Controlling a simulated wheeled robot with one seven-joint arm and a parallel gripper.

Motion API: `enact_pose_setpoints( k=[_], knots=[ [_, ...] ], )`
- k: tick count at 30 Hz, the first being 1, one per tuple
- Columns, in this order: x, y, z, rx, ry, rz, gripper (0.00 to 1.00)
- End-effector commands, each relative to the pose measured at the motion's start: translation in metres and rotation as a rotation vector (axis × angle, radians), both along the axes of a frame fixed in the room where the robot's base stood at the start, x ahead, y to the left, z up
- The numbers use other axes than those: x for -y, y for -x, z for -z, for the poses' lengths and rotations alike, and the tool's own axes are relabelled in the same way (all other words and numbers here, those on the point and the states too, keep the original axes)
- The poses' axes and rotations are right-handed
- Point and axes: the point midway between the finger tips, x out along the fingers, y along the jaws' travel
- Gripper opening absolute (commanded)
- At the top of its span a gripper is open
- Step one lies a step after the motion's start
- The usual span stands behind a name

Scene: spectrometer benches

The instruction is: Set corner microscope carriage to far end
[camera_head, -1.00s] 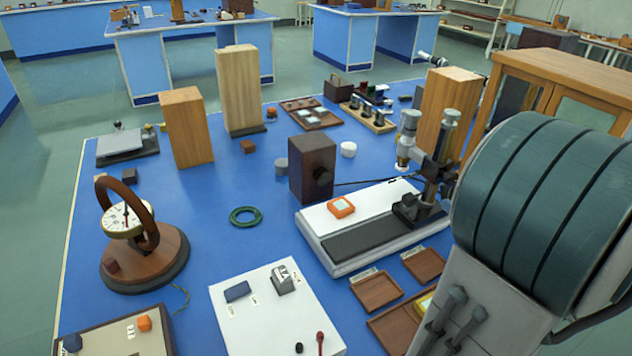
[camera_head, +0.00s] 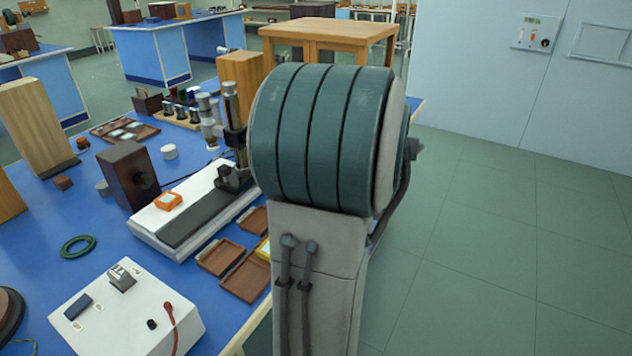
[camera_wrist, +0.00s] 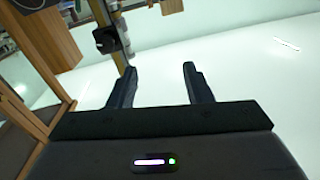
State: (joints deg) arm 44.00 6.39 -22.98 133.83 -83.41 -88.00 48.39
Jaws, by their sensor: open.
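The microscope (camera_head: 232,120) stands upright on its black carriage (camera_head: 234,179). The carriage sits at the far right end of a dark track (camera_head: 195,221) on a long white base (camera_head: 148,238). I cannot tell how far the gripper is from the carriage.
Shallow brown trays (camera_head: 244,278) lie in front of the base. A dark box (camera_head: 128,176) stands behind it, and a white switch box (camera_head: 128,312) stands at front left. A wooden cabinet (camera_head: 328,30) is behind my arm. The floor (camera_head: 490,225) at right is clear.

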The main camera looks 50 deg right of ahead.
Motion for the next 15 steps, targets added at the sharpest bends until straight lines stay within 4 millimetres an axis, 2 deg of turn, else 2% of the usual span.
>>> enact_pose_setpoints(
  k=[4, 15],
  knots=[
    [0.001, -0.001, 0.004, -0.013, -0.001, -0.007, 0.45],
    [0.007, 0.024, 0.004, -0.012, -0.001, -0.007, 0.45]
  ],
)
